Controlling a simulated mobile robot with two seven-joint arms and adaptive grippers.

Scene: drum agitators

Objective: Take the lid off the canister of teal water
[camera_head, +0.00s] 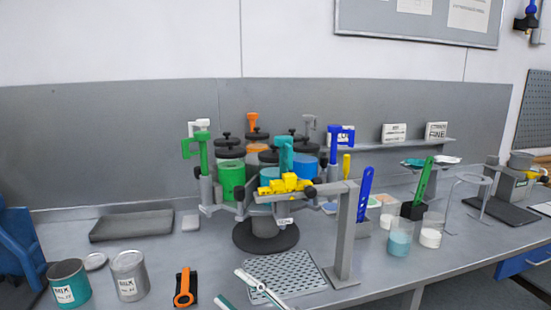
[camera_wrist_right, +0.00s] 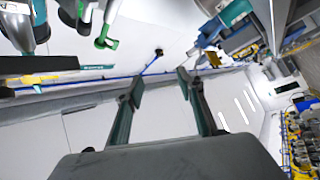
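The teal canister (camera_head: 269,173) stands in the middle of the carousel, partly hidden behind an upright teal clamp (camera_head: 285,152). A black lid (camera_head: 268,156) with a knob sits on it. A green canister (camera_head: 231,180) and a blue canister (camera_head: 306,166), also black-lidded, stand at its left and right. My right gripper (camera_head: 228,284) shows at the bottom of the head view, low in front of the carousel and apart from it. In the right wrist view its two fingers (camera_wrist_right: 158,88) are spread with nothing between them. My left gripper is not visible.
A perforated plate (camera_head: 284,270) and grey post (camera_head: 346,235) stand before the carousel. Yellow parts (camera_head: 285,184) sit at its front. Two tins (camera_head: 129,275) and an orange-handled tool (camera_head: 184,289) are at left, beakers (camera_head: 400,240) at right.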

